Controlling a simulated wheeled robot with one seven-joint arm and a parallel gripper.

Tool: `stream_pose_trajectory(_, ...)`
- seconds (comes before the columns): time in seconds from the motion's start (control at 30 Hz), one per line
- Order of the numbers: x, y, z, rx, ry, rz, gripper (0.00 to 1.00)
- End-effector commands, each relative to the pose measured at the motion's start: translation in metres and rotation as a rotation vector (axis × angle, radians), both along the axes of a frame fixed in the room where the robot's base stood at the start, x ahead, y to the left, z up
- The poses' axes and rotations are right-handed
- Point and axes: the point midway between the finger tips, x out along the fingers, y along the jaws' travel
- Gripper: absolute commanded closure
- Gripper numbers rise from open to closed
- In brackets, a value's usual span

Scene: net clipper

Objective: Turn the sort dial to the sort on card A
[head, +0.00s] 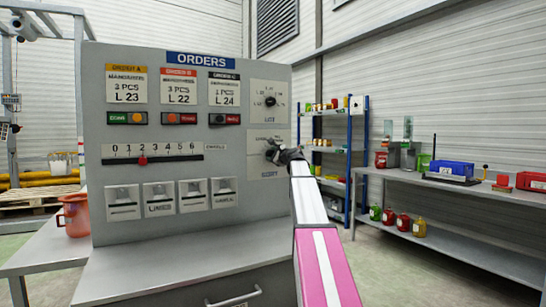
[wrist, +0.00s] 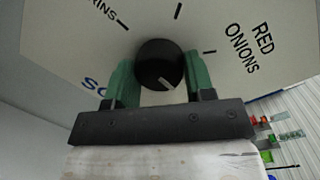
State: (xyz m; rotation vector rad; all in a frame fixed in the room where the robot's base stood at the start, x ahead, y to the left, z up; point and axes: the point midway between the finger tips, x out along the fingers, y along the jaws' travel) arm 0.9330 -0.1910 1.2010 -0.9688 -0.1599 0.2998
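The sort dial is a round black knob (wrist: 160,66) with a short white mark near its lower right edge in the wrist view. Around it are printed ticks, a label ending in "RINS" at upper left and "RED ONIONS" at right. My gripper (wrist: 160,78) has one green finger on each side of the knob, seemingly touching it. In the head view my gripper (head: 287,155) is at the sort plate (head: 268,174) and covers part of the dial. Card A (head: 126,84), with an orange top strip, seems to read "MANDARINS", 3 PCS, L 23.
The lot dial (head: 270,101) is just above the sort plate. The grey panel (head: 245,215) also bears a slider with a red knob (head: 142,161), several switches and label flaps. A shelf bench (head: 460,188) stands at right.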

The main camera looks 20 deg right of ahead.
Motion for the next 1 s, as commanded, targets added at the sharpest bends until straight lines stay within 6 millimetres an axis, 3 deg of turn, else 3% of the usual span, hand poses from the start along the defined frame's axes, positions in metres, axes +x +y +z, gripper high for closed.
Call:
stream_pose_trajectory(0.03,-0.0001,0.0001,0.0,0.0,0.001,0.001,0.68)
stream_pose_trajectory(0.07,-0.0001,0.0001,0.0,0.0,0.001,0.001,0.75)
stream_pose_trajectory(0.47,-0.0002,0.0004,0.0001,-0.049,-0.009,0.002,0.75)
stream_pose_trajectory(1.0,-0.0004,0.0013,0.0002,-0.471,-0.09,0.003,0.75)
